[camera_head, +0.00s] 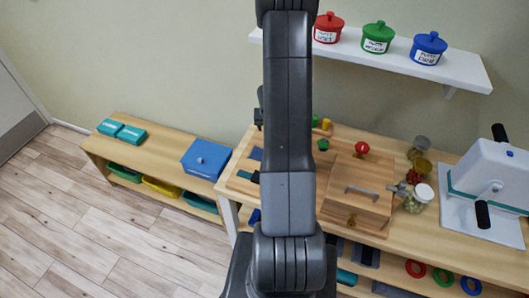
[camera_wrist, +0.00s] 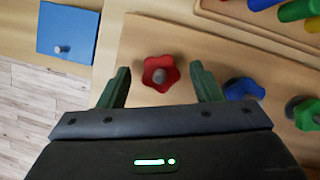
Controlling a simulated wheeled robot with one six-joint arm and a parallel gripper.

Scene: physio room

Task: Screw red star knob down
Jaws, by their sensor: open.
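In the wrist view, the red star knob (camera_wrist: 150,72) sits on a light wooden board (camera_wrist: 140,35), with a grey stud end showing at its centre. My gripper (camera_wrist: 160,68) is open, with one dark green finger to the left of the knob and one to the right. Gaps show on both sides, so the fingers appear clear of it; their height relative to the knob is hard to tell. In the head view, my arm hides the gripper and this star knob.
A blue star knob (camera_wrist: 243,88) and a green one (camera_wrist: 305,115) are close on the right. Colored cylinders (camera_wrist: 297,10) lie at the upper right. A blue box (camera_wrist: 68,32) is at upper left. In the head view, a wooden box (camera_head: 358,185) and jars (camera_head: 421,193) stand right of my arm.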

